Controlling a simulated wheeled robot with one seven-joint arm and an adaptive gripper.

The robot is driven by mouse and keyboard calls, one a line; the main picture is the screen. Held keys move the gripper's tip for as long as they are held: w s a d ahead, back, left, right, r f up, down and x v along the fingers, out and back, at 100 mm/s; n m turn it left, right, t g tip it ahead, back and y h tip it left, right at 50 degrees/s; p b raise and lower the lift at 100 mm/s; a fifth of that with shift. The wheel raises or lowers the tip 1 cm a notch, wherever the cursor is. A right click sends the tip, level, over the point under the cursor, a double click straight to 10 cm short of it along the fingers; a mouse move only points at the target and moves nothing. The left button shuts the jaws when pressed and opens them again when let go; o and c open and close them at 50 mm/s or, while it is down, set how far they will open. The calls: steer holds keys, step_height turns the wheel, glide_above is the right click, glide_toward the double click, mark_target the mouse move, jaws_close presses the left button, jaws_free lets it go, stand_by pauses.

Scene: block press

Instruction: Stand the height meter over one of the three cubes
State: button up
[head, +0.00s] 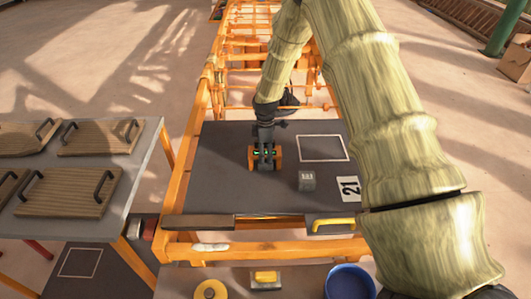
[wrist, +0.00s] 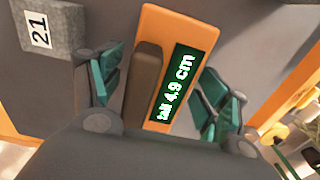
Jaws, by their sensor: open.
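The orange height meter (head: 251,160) stands on the dark table top, left of a grey cube (head: 307,181). In the wrist view the meter (wrist: 168,22) has a brown grip (wrist: 143,85) and a green-lit display (wrist: 178,88) reading "tall 4.9 cm". My gripper (head: 265,150) is right above the meter. In the wrist view the open fingers (wrist: 160,78) lie on either side of the grip, with gaps visible. The grey cube with a "21" label (wrist: 60,28) shows at the upper left there. What lies under the meter is hidden. I make out only one cube.
A white square outline (head: 323,148) is marked behind the grey cube, and a "21" card (head: 349,188) lies to its right. A drawer with a yellow handle (head: 333,224) is at the front. A blue bowl (head: 350,283) stands below. Wooden boards (head: 62,190) lie on the left table.

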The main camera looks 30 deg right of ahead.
step_height(320, 180, up, 12)
steer(key=b, duration=0.2)
steer(key=shift+f, duration=0.15)
stand_by(0.6)
